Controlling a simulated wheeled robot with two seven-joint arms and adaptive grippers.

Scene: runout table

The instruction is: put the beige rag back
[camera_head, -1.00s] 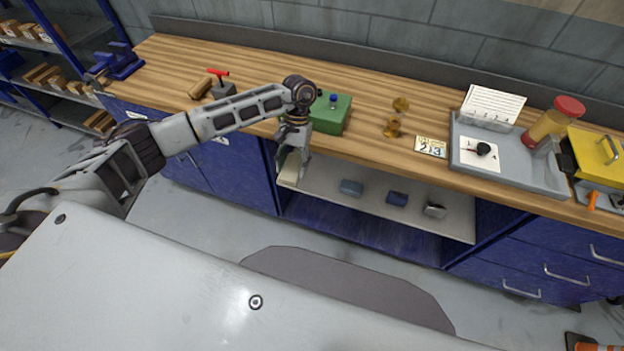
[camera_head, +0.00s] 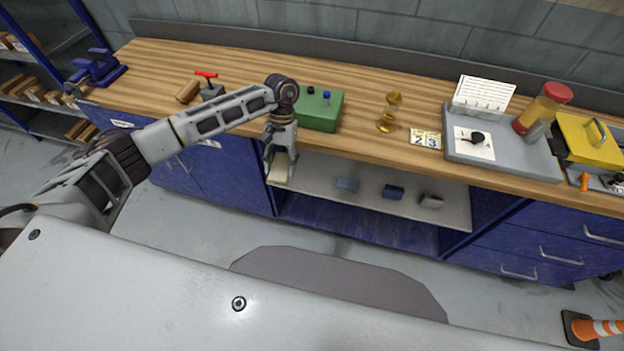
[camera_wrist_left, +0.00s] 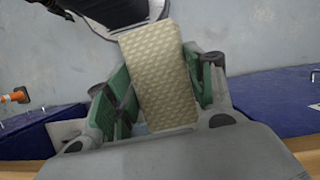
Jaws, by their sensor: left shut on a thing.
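The beige rag (camera_wrist_left: 158,80) is a pale, quilted block held between the green-padded fingers of my left gripper (camera_wrist_left: 160,105) in the left wrist view. In the head view my left gripper (camera_head: 280,165) points down at the bench's front edge, by the left end of the open shelf (camera_head: 320,178). The rag (camera_head: 278,173) shows as a pale patch between its fingers. I cannot tell whether the rag touches the shelf. On the shelf lie a grey-blue block (camera_head: 347,184), a dark blue block (camera_head: 393,192) and a grey block (camera_head: 431,201). My right gripper is not in view.
The wooden benchtop (camera_head: 360,145) bears a green box (camera_head: 318,110), a brass piece (camera_head: 386,122), a number card (camera_head: 425,139) and a grey tray (camera_head: 500,157). Blue drawers (camera_head: 540,245) stand right of the shelf.

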